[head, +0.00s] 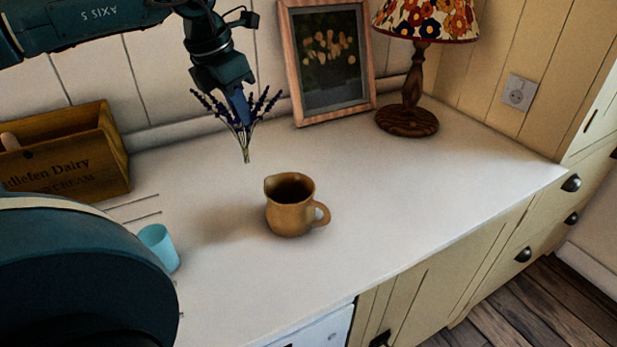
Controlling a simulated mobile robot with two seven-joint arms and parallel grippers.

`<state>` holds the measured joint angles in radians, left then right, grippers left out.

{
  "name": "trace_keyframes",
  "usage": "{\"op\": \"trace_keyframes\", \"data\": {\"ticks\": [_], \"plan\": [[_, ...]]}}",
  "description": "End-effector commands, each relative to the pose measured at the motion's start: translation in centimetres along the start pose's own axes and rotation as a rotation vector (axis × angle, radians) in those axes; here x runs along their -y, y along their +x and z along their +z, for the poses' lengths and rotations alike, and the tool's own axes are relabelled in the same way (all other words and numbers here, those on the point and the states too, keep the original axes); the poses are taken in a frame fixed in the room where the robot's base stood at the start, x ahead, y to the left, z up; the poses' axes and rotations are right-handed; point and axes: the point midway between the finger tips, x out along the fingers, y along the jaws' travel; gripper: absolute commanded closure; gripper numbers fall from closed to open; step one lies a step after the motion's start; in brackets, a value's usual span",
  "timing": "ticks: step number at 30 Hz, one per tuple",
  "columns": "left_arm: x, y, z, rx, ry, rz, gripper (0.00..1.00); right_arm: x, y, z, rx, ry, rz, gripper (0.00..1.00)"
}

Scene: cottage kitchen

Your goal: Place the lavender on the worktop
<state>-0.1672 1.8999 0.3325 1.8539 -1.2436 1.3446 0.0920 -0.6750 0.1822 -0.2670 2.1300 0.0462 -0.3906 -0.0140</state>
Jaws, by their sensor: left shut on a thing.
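The lavender (246,140), a small bunch with purple flower heads and thin stems, hangs stems down above the worktop (420,190). My left gripper (239,105) comes in from the upper left and is shut on the lavender near its flower heads. The stem ends show clear of the brown jug (289,210), up and to the left of it in the picture. The jug stands upright on the worktop with its handle to the right. My right gripper is not in view.
A wooden crate (75,160) stands at the left and a light-blue cup (159,247) at the front left. A framed picture (329,60) and a lamp (408,110) stand at the back. The worktop right of the jug is clear.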

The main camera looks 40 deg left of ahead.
Motion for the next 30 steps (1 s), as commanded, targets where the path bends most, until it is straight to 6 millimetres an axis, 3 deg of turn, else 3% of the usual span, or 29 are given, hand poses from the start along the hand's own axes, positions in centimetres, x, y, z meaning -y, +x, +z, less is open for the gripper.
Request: {"op": "trace_keyframes", "data": {"ticks": [9,21,30], "plan": [[-0.1,4.9,-1.5,0.001,-0.003,-0.006,1.0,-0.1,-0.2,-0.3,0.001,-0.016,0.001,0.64],[-0.2,9.1,-2.7,-0.001,-0.004,-0.004,1.0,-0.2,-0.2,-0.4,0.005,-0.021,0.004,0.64],[-0.2,9.7,-2.8,0.004,-0.002,-0.001,1.0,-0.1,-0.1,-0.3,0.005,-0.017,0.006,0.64]]}}
